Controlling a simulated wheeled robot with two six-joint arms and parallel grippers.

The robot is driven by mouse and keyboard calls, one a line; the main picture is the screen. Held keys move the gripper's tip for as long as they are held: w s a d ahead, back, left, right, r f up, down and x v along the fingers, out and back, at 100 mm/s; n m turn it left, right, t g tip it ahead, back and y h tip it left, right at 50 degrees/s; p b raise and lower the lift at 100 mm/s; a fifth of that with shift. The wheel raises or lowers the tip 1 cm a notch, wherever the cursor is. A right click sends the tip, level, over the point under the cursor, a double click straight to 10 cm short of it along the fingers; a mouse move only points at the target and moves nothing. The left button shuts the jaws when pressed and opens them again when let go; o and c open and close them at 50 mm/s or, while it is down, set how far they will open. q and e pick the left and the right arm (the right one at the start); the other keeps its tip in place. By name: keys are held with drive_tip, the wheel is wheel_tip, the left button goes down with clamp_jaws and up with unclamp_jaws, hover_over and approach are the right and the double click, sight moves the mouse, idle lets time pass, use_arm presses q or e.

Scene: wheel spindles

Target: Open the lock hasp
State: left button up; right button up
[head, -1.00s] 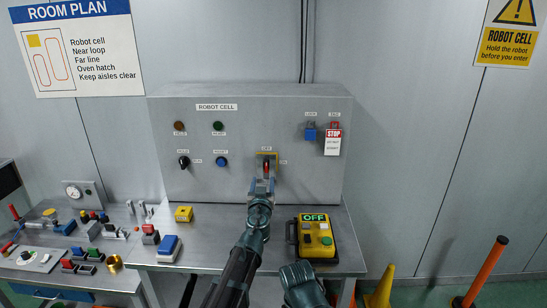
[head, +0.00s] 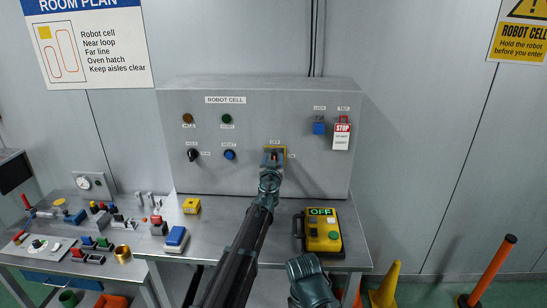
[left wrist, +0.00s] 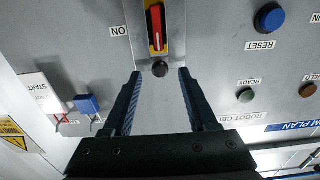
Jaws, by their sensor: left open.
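The main switch, a red handle (left wrist: 156,26) on a yellow plate (head: 284,151), is on the grey panel. In the left wrist view a round black knob (left wrist: 160,69) sits at the end of its plate, between my fingertips. My left gripper (left wrist: 160,76) is open and empty, its fingers apart on either side of the knob. In the head view the left gripper (head: 272,160) covers most of the switch. I cannot tell which part is the lock hasp.
A yellow OFF box (head: 322,234) stands on the bench below, with a small yellow box (head: 191,206) and blue block (head: 176,237) to the left.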

use_arm(q)
drive_tip(key=shift+w, duration=1.05)
clamp_jaws()
idle(0.6)
